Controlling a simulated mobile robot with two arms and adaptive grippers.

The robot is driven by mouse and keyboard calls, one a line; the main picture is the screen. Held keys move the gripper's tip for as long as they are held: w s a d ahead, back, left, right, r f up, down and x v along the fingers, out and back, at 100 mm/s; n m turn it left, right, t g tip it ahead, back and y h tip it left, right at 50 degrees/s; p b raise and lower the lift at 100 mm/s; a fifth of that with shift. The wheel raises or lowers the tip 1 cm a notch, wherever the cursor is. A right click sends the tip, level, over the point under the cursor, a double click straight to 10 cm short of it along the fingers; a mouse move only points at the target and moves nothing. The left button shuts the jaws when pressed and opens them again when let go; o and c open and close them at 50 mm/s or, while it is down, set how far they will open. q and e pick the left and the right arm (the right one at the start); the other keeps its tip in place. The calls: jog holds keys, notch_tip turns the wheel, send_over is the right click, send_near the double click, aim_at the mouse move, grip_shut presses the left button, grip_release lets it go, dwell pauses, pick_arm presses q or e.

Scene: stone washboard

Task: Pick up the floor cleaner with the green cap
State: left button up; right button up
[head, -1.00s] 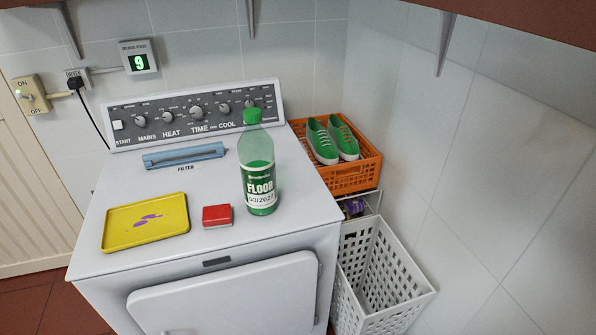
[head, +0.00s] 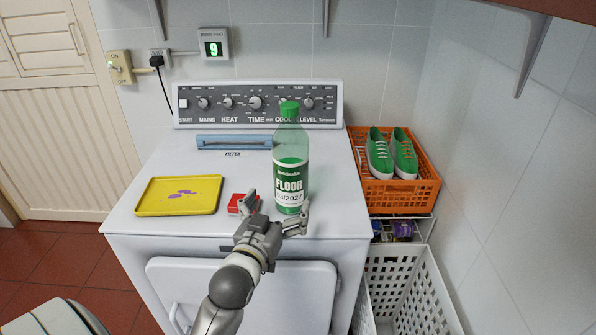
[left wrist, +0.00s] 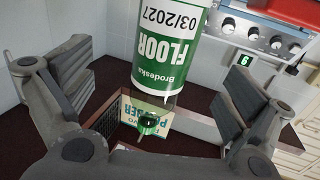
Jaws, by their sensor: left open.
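The floor cleaner is a clear bottle (head: 290,165) with a green cap and a green and white FLOOR label. It stands upright on the white machine's top (head: 190,225). My left gripper (head: 274,206) is open at the machine's front edge, just in front of the bottle's lower part. One finger is left of the bottle and the other by its lower right. In the left wrist view the bottle (left wrist: 165,50) appears upside down between the spread fingers (left wrist: 165,90). I cannot tell whether they touch it. My right gripper is not in view.
A small red box (head: 236,204) is close beside the left finger. A yellow tray (head: 150,208) lies further left, and a blue filter cover (head: 233,142) lies behind. An orange crate (head: 415,193) with green shoes stands right, above a white basket (head: 440,300).

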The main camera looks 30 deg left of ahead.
aim_at(287, 182)
pick_arm(q)
jog(key=x, duration=0.3)
jog(key=r+p+x, duration=0.1)
jog(key=x, duration=0.1)
jog(key=shift+w+a, duration=0.25)
jog(key=shift+w, duration=0.1)
jog(key=shift+w+a+r+p, duration=0.2)
jog(key=shift+w+p, duration=0.1)
jog(key=shift+w, duration=0.1)
jog(key=shift+a+r+p+x, duration=0.15)
jog(key=shift+p+x, duration=0.2)
jog(key=shift+x, duration=0.75)
jog(key=shift+a+r+p+x, duration=0.1)
jog(key=shift+p+x, duration=0.2)
jog(key=shift+x, duration=0.8)
jog(key=shift+s, duration=0.1)
jog(key=c, duration=1.7)
jog(key=shift+r, duration=0.15)
